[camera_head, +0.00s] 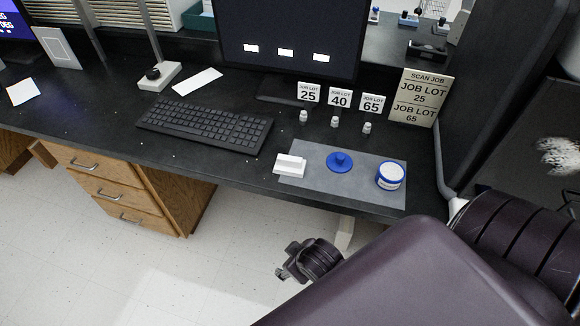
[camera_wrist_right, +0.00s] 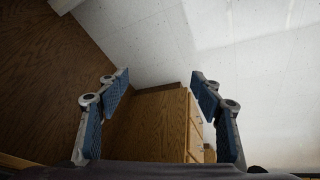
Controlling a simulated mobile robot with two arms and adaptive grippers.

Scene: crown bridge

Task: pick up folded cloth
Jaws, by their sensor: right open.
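A small white piece (camera_head: 289,165), which looks like the folded cloth, lies at the left end of a grey mat (camera_head: 330,193) on the black desk in the head view. My right gripper (camera_head: 281,272) is below the front edge of the desk, over the floor, apart from the cloth. In the right wrist view its two blue-padded fingers (camera_wrist_right: 160,90) are spread with nothing between them. The cloth is not in the wrist view. My left gripper is not in view.
On the mat are a blue knobbed piece (camera_head: 340,161) and a blue-and-white jar (camera_head: 390,176). Behind stand small white bottles (camera_head: 335,122) and number cards (camera_head: 340,97). A keyboard (camera_head: 206,124) lies left, and wooden drawers (camera_head: 105,185) stand below.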

